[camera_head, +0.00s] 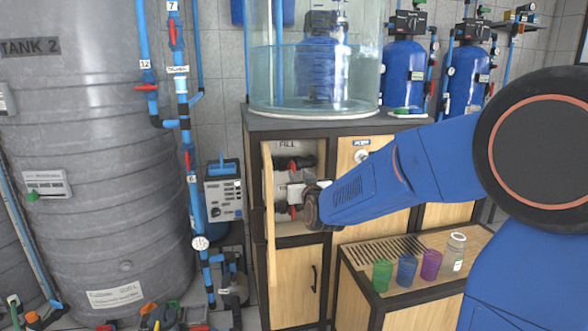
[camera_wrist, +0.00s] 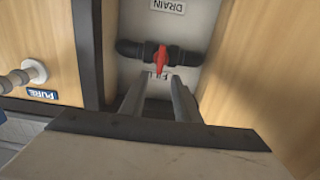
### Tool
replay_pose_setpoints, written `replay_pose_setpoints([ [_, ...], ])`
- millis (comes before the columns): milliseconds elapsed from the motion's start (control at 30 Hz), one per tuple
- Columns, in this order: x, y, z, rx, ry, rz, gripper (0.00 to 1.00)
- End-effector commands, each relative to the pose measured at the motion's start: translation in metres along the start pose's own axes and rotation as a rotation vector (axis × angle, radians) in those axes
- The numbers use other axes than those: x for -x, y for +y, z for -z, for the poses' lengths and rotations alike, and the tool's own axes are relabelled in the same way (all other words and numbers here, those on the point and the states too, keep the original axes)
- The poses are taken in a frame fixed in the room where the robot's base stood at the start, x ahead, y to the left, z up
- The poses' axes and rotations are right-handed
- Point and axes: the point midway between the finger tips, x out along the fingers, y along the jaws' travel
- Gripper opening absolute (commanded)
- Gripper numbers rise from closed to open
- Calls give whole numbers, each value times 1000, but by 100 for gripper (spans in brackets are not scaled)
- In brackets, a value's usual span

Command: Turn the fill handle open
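The fill handle (camera_wrist: 161,58) is a small red lever on a black valve and pipe in the open cabinet compartment. In the wrist view it stands across the pipe, which runs sideways. In the head view the fill handle (camera_head: 292,163) shows under the FILL label (camera_head: 288,145). My gripper (camera_wrist: 155,78) is open, with its two grey fingers apart and nothing between them that I can see. Its tips are just short of the handle in the picture and partly cover the FILL label. In the head view my gripper (camera_head: 289,191) reaches into the compartment from the right; its depth is unclear.
A second red handle (camera_head: 292,211) sits lower in the compartment. A DRAIN label (camera_wrist: 167,6) is at the wrist view's top edge. The open wooden door (camera_head: 268,190) bounds the compartment on the left. A PURE tap (camera_head: 361,156) is to the right. Cups stand on the low counter (camera_head: 352,262).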

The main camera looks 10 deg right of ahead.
Motion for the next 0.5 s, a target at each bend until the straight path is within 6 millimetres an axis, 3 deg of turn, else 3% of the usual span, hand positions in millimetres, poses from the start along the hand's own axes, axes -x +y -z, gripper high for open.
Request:
replay_pose_setpoints([
  [200, -37, 0, -1, -1, -1, -1, 29],
  [500, -72, 0, 0, -1, -1, 0, 29],
])
